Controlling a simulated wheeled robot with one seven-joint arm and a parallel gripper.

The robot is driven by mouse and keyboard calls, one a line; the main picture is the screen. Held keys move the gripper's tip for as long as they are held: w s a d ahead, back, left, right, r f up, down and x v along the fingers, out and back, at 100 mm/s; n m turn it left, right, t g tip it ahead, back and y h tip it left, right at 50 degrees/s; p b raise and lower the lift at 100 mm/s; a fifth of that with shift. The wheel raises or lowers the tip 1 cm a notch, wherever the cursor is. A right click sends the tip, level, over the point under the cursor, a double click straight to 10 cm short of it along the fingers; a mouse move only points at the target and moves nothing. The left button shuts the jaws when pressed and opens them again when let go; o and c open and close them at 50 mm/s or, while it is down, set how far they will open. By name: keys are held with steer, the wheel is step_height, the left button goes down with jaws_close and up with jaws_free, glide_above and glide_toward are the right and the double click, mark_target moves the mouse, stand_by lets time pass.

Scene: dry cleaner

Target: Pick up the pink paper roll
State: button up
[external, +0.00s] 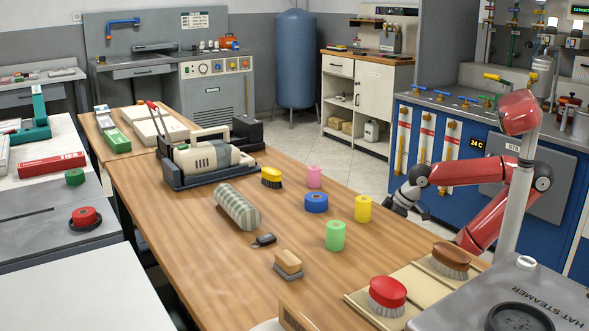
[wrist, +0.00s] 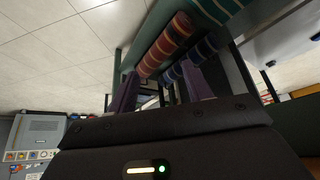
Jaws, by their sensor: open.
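The pink paper roll (external: 314,176) stands upright near the far right edge of the wooden table (external: 180,226) in the external view. A blue roll (external: 316,203) is just in front of it, and a yellow roll (external: 363,209) and a green roll (external: 335,236) stand nearer. My gripper (external: 405,198) is open beside the table's right edge, right of the yellow roll and well apart from the pink one. In the wrist view my gripper's purple fingers (wrist: 160,92) are spread. The pink roll cannot be made out there.
A yellow brush (external: 271,178), a striped roll (external: 237,207), a dark key fob (external: 264,240) and a wooden brush (external: 288,264) lie on the table. A red brush (external: 387,295) and brown brush (external: 451,260) are at the near right. Bare wood lies left of the striped roll.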

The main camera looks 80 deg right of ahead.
steer(key=shift+o, duration=1.1)
step_height(320, 180, up, 28)
steer(key=r+n+g+y+p, duration=0.1)
steer(key=n+g+y+p, duration=0.1)
steer(key=n+p, duration=0.2)
glide_above(314, 167)
steer(key=s, duration=0.2)
steer(key=shift+w+f, duration=0.1)
steer(key=shift+f, duration=0.15)
steer(key=shift+t, duration=0.3)
steer(key=f, duration=0.4)
steer(key=shift+s+f, duration=0.25)
steer(key=shift+f, duration=0.1)
steer(key=x, duration=0.5)
steer(key=b+x, duration=0.1)
steer(key=x, duration=0.2)
steer(key=shift+w+d+f, duration=0.1)
steer(key=shift+w+d, duration=0.05)
steer(key=shift+d, duration=0.15)
steer(key=c, duration=1.1)
